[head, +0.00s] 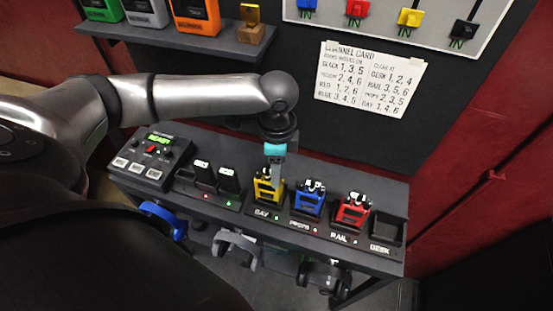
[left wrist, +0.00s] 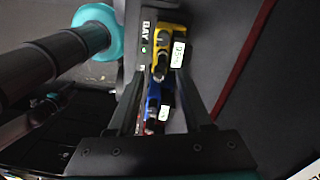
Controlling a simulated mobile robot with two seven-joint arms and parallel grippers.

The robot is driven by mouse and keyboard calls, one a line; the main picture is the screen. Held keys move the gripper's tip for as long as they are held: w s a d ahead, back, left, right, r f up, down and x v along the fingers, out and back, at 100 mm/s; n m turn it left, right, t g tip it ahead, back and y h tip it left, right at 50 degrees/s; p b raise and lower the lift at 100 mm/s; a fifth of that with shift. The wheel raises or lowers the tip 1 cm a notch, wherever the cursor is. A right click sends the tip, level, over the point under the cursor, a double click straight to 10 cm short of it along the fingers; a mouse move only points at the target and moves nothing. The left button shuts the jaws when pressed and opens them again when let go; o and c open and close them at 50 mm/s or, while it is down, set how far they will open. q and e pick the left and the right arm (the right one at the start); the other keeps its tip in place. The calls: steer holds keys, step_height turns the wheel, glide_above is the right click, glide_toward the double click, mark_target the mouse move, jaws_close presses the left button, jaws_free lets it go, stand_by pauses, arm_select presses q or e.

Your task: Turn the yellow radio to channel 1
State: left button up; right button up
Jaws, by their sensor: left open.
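The yellow radio (head: 265,192) stands upright in the dock slot labelled BAY (head: 262,212), with a green light beside the label. It also shows in the left wrist view (left wrist: 166,42), with a small white label on it. My left gripper (head: 275,178) points down above the yellow radio and partly hides its top. In the left wrist view its two fingers (left wrist: 160,78) are apart, with the radio's end near the tips. I cannot tell whether they touch it. The radio's channel setting is too small to read. My right gripper is not in view.
A blue radio (head: 308,201) and red radio (head: 352,211) stand close by in PROPS and RAIL; the DESK slot (head: 387,232) is empty. A channel card (head: 370,80) lists "Yellow 2,4,6".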

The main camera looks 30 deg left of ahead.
arm_select(q)
step_height(320, 180, up, 14)
steer(key=shift+r+p, duration=0.15)
steer(key=shift+p, duration=0.3)
stand_by(0.4)
